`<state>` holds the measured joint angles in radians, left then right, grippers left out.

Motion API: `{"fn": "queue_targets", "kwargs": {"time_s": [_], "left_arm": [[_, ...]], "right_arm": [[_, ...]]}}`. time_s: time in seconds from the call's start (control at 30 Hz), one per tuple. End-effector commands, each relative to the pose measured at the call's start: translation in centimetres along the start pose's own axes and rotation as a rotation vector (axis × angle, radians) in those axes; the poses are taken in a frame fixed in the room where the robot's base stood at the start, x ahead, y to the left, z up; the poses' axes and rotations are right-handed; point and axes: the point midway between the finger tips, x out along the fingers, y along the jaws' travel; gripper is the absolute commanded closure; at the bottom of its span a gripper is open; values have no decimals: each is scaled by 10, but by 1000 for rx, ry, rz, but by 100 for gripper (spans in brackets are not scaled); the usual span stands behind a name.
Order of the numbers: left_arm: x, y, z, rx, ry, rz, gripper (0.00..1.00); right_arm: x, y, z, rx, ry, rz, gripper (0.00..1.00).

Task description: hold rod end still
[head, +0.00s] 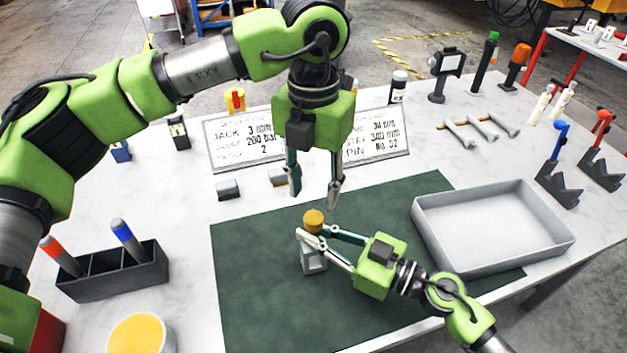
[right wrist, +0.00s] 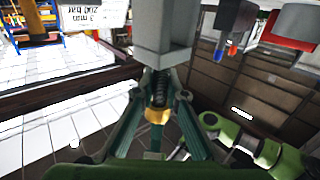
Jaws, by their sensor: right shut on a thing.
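A grey block (head: 313,262) with a round yellow cap (head: 313,221) stands on the green mat. In the right wrist view, a dark ribbed rod (right wrist: 158,88) runs between the grey block (right wrist: 163,35) and the yellow cap (right wrist: 156,115). My right gripper (head: 316,235) reaches in from the right, its fingers on either side of the rod end just below the cap. It is shut on it; the exact contact is partly hidden by the fingers. My left gripper (head: 314,192) is open and empty, pointing down above the cap, apart from it.
A dark holder (head: 148,272) with red and blue pens is at left. Stands and tools line the right. The mat's front left is clear.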

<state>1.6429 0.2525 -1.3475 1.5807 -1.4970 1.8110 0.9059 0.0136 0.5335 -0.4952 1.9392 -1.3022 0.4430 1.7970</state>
Motion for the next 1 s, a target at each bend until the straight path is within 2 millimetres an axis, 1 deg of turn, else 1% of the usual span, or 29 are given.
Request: {"fn": "queue_targets", "kwargs": {"time_s": [0.1, 0.4, 0.6, 0.7, 0.8, 1.0], "left_arm": [[-1, 0, 0, -242, 0, 0, 62], [-5, 0, 0, -863, 0, 0, 62], [-7, 0, 0, -1236, 0, 0, 62], [-8, 0, 0, -1373, 1, 0, 62], [-8, 0, 0, -1468, 1, 0, 62], [-9, 0, 0, -1540, 1, 0, 62]], "right_arm": [[0, 0, 0, 0, 0, 1, 100], [0, 0, 0, 0, 0, 1, 100], [0, 0, 0, 0, 0, 1, 100], [0, 0, 0, 0, 0, 1, 100], [0, 0, 0, 0, 0, 1, 100], [0, 0, 0, 0, 0, 1, 100]]}}
